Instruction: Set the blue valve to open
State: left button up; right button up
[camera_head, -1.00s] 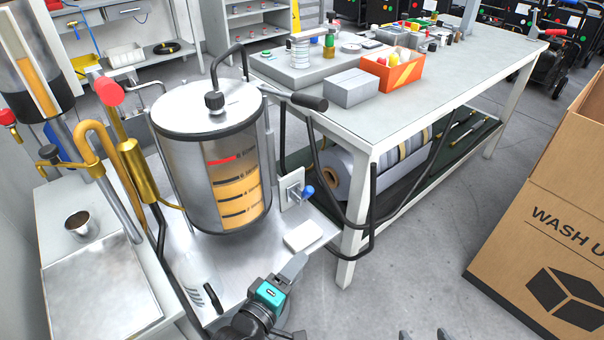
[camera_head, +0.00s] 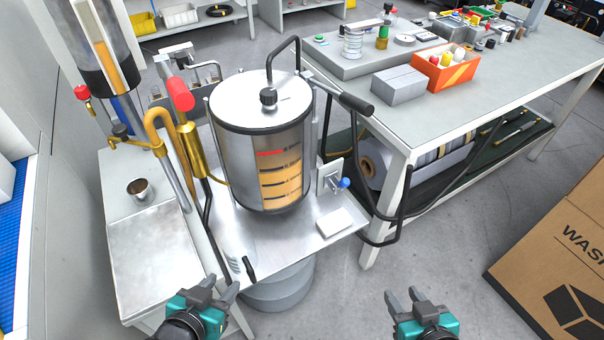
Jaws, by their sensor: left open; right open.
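The blue valve (camera_head: 344,183) is a small blue knob on a light square plate, low on the right side of the metal tank (camera_head: 235,166). The knob sticks out to the right of the plate. I cannot tell its exact setting. My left gripper (camera_head: 221,287) is open and empty at the bottom, below and left of the valve, near the front edge of the metal stand. My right gripper (camera_head: 405,295) is open and empty at the bottom, below and right of the valve, over the floor. Both are apart from the valve.
A white block (camera_head: 335,222) lies on the stand below the valve. A long workbench (camera_head: 450,105) with black tubing at its near corner stands at right. A cardboard box (camera_head: 560,262) is at far right. The floor between stand and box is clear.

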aim_at(345, 182)
jog(key=i+l+u, duration=0.1)
jog(key=l+u, duration=0.3)
jog(key=i+l+u, duration=0.1)
jog(key=l+u, duration=0.6)
jog(key=l, duration=0.55)
jog(key=l+u, duration=0.1)
jog(key=l, duration=1.55)
jog(key=k, duration=0.05)
